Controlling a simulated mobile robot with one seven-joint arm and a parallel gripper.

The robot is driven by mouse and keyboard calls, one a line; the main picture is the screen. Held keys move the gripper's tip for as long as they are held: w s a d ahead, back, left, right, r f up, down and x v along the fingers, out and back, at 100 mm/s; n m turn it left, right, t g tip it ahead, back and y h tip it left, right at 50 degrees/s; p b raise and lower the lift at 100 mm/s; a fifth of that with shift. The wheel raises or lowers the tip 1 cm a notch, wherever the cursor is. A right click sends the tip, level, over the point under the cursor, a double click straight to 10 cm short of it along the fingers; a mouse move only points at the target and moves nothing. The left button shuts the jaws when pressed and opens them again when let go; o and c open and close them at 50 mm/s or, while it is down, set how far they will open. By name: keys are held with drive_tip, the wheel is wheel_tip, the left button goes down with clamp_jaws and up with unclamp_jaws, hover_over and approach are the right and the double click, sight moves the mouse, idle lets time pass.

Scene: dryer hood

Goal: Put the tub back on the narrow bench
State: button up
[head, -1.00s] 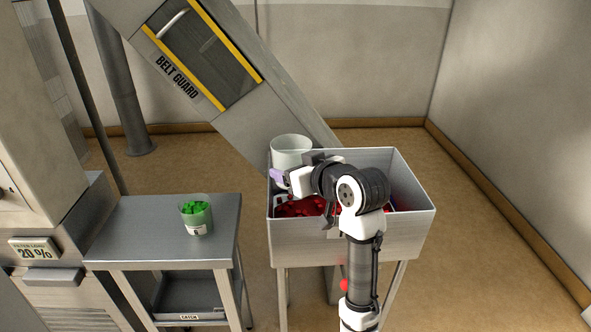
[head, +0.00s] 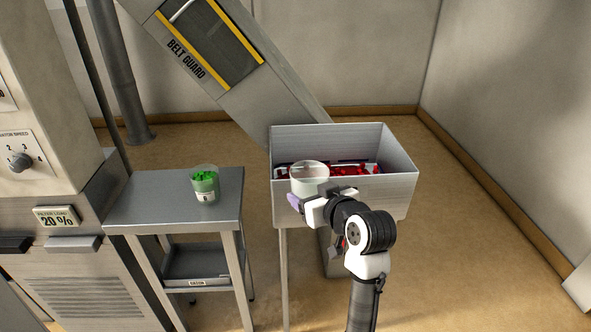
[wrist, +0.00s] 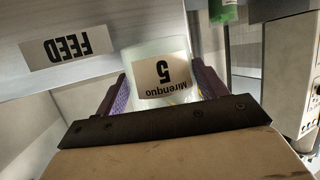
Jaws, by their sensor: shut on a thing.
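A whitish translucent tub (head: 310,180) is held upright in my gripper (head: 306,198), in front of the front wall of the feed bin. The narrow bench (head: 140,208) is the grey metal table at left, apart from the held tub. Another tub (head: 205,185) with green pieces stands on its right part.
The feed bin (head: 395,190) holds red pieces (head: 352,170); its "FEED" sign (wrist: 68,47) shows upside down in the wrist view. The belt guard (head: 212,45) slopes down behind. A machine (head: 50,180) borders the bench at left. The bench top left of the green tub is clear.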

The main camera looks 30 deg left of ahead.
drive_tip(key=w+d+f+m+t+h, duration=0.1)
drive_tip(key=d+f+m+t+h, duration=0.1)
drive_tip(key=d+f, duration=1)
drive_tip(key=w+d+f+m+t+h, duration=0.1)
drive_tip(key=d+f+m+t+h, duration=0.2)
drive_tip(key=d+f, duration=1)
wheel_tip(320, 180, down, 8)
drive_tip(key=shift+w+f+m+h, duration=0.2)
drive_tip(key=shift+f+m+h, duration=0.05)
drive_tip(key=shift+m+h, duration=0.95)
